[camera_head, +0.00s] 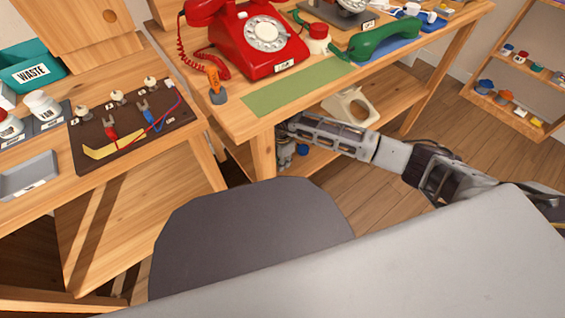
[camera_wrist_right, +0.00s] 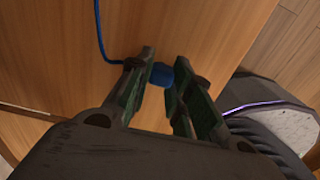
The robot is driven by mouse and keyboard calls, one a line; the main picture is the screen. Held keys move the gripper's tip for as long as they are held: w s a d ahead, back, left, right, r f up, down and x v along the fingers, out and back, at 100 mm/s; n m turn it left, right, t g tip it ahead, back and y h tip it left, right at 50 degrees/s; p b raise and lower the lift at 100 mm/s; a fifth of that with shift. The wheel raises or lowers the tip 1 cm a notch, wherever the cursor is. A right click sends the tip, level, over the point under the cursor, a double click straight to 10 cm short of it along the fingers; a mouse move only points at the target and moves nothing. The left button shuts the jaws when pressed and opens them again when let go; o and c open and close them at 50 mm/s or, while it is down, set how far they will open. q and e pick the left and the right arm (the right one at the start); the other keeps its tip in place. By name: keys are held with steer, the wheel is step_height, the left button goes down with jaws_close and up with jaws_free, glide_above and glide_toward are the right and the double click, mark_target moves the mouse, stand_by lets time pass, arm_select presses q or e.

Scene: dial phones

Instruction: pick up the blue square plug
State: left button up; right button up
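The blue square plug (camera_wrist_right: 162,75) shows in the right wrist view between the fingertips of my right gripper (camera_wrist_right: 165,66). Its blue cord (camera_wrist_right: 98,30) passes behind the left-hand finger. The fingers are spread on either side of the plug; whether they touch it is hard to tell. In the head view my right gripper (camera_head: 284,131) reaches in from the right to below the front edge of the table. A small blue thing (camera_head: 303,150) shows there below the gripper, too small to identify surely. My left gripper is not in view.
The table (camera_head: 238,126) overhead carries a red dial phone (camera_head: 259,40), a green handset (camera_head: 388,39) and a green mat (camera_head: 299,86). A side bench holds a dark board (camera_head: 88,134) with plugs. A cream phone part (camera_head: 350,107) lies below the table. A shelf (camera_head: 515,83) stands right.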

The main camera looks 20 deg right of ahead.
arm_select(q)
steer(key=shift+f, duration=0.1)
arm_select(e)
steer(key=shift+c, duration=0.5)
steer(key=shift+r, duration=0.15)
